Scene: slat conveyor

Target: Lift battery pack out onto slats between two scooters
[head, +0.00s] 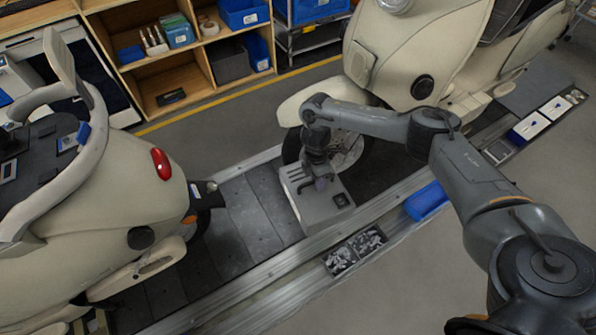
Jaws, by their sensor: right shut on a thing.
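The grey battery pack (313,211) is a box with slots and a small dark square on its top. It is at the dark slats (245,215) of the conveyor, in the gap between the two scooters, close to the front wheel of the right scooter (415,60). My right gripper (322,183) points down at the top of the pack and is shut on it, apparently at its handle. I cannot tell whether the pack's underside touches the slats. The left scooter (80,190) shows its rear with a red light. My left gripper is not in view.
Metal rails (260,287) edge the conveyor. A tray of small metal parts (356,251) and a blue bin (427,201) lie along the near rail. Wooden shelves (165,80) with blue bins stand behind a yellow floor line. Bare slats lie left of the pack.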

